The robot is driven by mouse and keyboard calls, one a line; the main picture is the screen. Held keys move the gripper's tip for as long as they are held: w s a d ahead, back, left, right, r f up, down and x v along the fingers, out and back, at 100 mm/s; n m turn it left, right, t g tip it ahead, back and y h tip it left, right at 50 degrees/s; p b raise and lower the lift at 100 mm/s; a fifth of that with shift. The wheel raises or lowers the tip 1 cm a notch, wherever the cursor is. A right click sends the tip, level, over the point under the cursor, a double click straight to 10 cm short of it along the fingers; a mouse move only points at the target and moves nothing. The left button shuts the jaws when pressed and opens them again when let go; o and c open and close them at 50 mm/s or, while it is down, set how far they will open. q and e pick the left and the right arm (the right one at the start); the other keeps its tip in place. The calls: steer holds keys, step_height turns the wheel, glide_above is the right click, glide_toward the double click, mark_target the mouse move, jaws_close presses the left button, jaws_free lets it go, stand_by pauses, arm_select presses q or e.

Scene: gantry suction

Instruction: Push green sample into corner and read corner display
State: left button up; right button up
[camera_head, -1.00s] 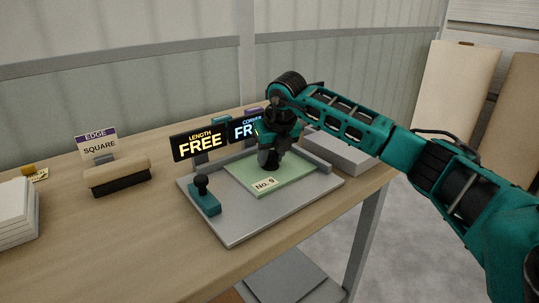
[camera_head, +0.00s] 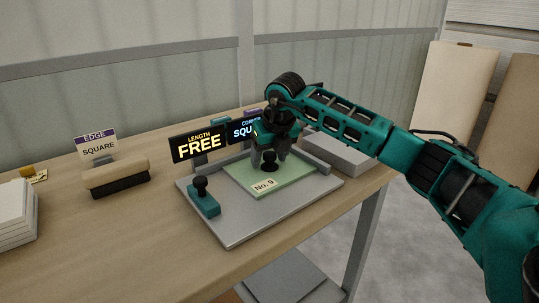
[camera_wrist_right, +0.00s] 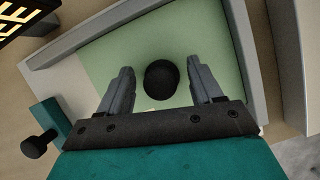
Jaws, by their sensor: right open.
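The green sample (camera_head: 240,177), labelled "No. 9", lies flat on a grey plate (camera_head: 235,226) with raised rails along its back and right sides. A black knob (camera_head: 269,163) stands on the sample; it also shows in the right wrist view (camera_wrist_right: 161,79). My right gripper (camera_head: 270,156) is open above the sample, with one finger on each side of the knob and a gap showing on both sides. The corner display (camera_head: 241,130) is partly hidden by this gripper; its visible letters read "SQU". The length display (camera_head: 199,146) reads "FREE". My left gripper is out of view.
A teal block with a black knob (camera_head: 205,201) sits at the plate's left edge. Left on the table are a brush-like block (camera_head: 116,176), an "EDGE SQUARE" sign (camera_head: 98,144) and a white stack (camera_head: 14,212). A grey box (camera_head: 340,152) lies right behind the plate.

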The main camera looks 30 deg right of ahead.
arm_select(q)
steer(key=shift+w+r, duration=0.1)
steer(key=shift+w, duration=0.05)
arm_select(e)
steer(key=v, duration=0.6)
steer(key=shift+r+p, duration=0.15)
steer(key=shift+p, duration=0.25)
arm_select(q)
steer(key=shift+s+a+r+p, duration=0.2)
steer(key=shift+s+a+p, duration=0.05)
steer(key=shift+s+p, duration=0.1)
arm_select(e)
steer(key=v, duration=0.6)
steer(key=shift+r, duration=0.3)
steer(key=shift+s+a, duration=0.1)
steer(key=shift+s, duration=0.1)
